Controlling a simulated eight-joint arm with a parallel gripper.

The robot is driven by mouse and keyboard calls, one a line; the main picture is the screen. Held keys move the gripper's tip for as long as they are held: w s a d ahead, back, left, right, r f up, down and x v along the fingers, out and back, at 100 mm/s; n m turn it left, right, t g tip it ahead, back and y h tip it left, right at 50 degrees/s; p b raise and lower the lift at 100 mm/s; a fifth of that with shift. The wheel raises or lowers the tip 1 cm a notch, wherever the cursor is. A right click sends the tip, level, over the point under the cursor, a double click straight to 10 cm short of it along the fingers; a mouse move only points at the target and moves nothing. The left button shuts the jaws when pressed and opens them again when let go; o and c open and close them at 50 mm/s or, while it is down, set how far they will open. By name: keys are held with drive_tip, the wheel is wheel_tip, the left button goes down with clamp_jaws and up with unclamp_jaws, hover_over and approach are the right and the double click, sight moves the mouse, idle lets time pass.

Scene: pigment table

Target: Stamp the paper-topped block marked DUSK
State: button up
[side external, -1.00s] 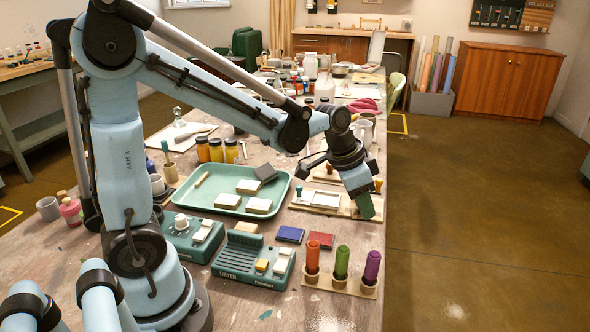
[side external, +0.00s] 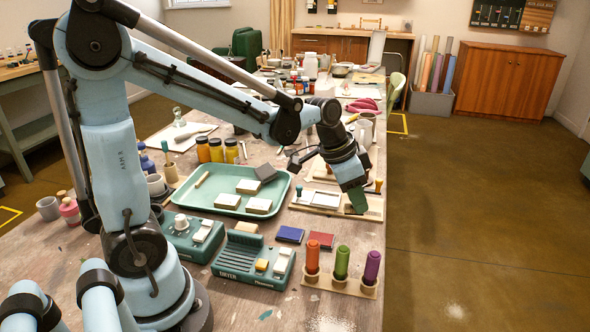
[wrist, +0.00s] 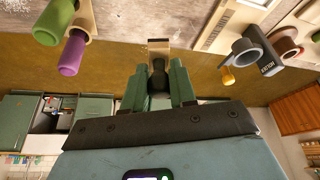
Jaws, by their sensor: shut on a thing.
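My gripper (wrist: 157,85) is shut on a dark-handled stamp (wrist: 158,50) with a tan block at its far end, seen between the green fingers in the wrist view. In the side view my gripper (side external: 357,201) hangs over the right table edge, beside a wooden board; the held stamp cannot be made out there.
A blue ink pad (side external: 290,234) and a red ink pad (side external: 320,240) lie before the tray (side external: 190,203). A teal dryer (side external: 250,262) stands nearer. A rack (side external: 340,287) holds orange, green and purple tubes. A stamp with an orange knob (side external: 379,183) stands behind my gripper.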

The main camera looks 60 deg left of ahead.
drive_tip(key=shift+s+a+f, duration=0.75)
drive_tip(key=shift+s+f, duration=0.05)
drive_tip(key=shift+f, duration=0.45)
drive_tip(key=shift+s+a+f, duration=0.75)
drive_tip(key=shift+s+f, duration=0.05)
drive_tip(key=shift+f, duration=0.45)
drive_tip(key=shift+s+a+f, duration=0.75)
drive_tip(key=shift+s+f, duration=0.05)
drive_tip(key=shift+f, duration=0.45)
drive_tip(key=shift+f, duration=0.6)
drive_tip(key=shift+r, duration=0.15)
wheel_tip(320, 180, up, 7)
idle(0.4)
